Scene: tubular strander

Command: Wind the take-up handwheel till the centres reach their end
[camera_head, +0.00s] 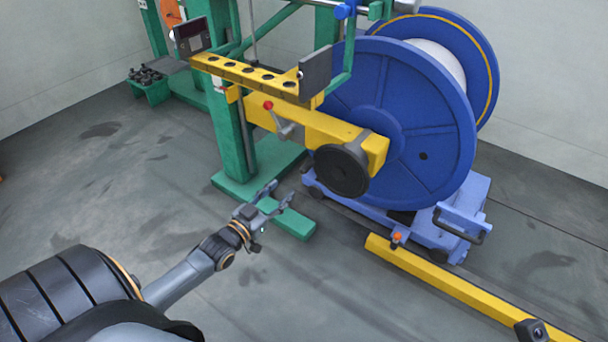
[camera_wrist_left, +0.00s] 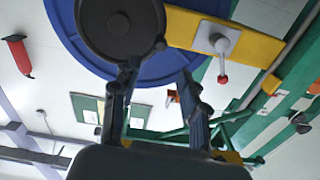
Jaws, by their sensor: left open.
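The take-up handwheel (camera_head: 341,171) is a dark disc on the end of a yellow beam (camera_head: 318,124), in front of the big blue reel (camera_head: 405,130). My left gripper (camera_head: 276,198) is open and empty, below and to the left of the handwheel, apart from it. In the left wrist view the handwheel (camera_wrist_left: 120,28) fills the top, just beyond the open fingers (camera_wrist_left: 155,85), with a small knob at its rim. A grey lever with a red knob (camera_head: 268,105) is on the beam; it also shows in the wrist view (camera_wrist_left: 222,78). My right gripper is not seen.
Green posts and feet (camera_head: 290,222) of the machine stand left of the reel. A yellow floor rail (camera_head: 450,282) runs to the lower right, by a blue wheeled base (camera_head: 460,215). A green bin of dark parts (camera_head: 150,88) sits at the back left. Floor at the left is free.

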